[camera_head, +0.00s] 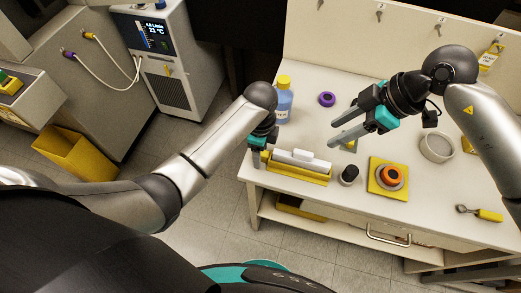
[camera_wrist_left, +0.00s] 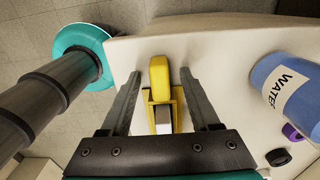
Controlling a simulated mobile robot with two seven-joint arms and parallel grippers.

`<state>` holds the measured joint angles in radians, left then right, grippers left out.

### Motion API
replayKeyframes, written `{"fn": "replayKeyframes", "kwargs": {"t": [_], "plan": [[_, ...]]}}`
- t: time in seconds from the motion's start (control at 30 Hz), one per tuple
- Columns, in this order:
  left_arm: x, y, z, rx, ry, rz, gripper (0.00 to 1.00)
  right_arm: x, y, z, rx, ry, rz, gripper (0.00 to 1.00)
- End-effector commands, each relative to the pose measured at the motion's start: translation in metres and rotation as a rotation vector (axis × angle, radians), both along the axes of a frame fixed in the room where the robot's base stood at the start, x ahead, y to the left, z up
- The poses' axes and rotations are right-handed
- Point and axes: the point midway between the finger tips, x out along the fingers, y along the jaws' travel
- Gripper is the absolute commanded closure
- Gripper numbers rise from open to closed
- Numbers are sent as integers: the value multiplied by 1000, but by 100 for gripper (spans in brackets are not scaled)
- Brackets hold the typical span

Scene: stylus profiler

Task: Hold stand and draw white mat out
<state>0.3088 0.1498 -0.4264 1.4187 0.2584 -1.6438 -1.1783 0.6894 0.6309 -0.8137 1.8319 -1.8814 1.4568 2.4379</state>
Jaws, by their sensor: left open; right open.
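A yellow stand (camera_head: 298,176) lies along the front left edge of the bench. A white slab-like piece (camera_head: 297,161), likely the white mat, sits in it with a raised white part on top. My left gripper (camera_head: 259,150) is at the stand's left end, its fingers mostly hidden in the head view. In the left wrist view its open fingers (camera_wrist_left: 160,78) lie either side of the yellow stand (camera_wrist_left: 159,75), with gaps showing. My right gripper (camera_head: 334,133) is open and empty, pointing left above the bench, behind and right of the stand.
A blue water bottle (camera_head: 283,104) stands behind the left gripper.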

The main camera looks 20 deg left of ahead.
Motion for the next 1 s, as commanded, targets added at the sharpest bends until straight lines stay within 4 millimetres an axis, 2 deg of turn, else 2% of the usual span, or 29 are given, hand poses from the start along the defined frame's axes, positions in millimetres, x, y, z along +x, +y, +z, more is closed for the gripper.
{"fn": "replayKeyframes", "kwargs": {"t": [0.23, 0.77, 1.0], "plan": [[0, 0, 0, 0, 0, 0, 39, 0, 0, 0, 0, 0, 0, 50], [0, 0, 0, 0, 0, 0, 98, 0, 0, 0, 0, 0, 0, 50], [0, 0, 0, 0, 0, 0, 100, 0, 0, 0, 0, 0, 0, 50]]}}
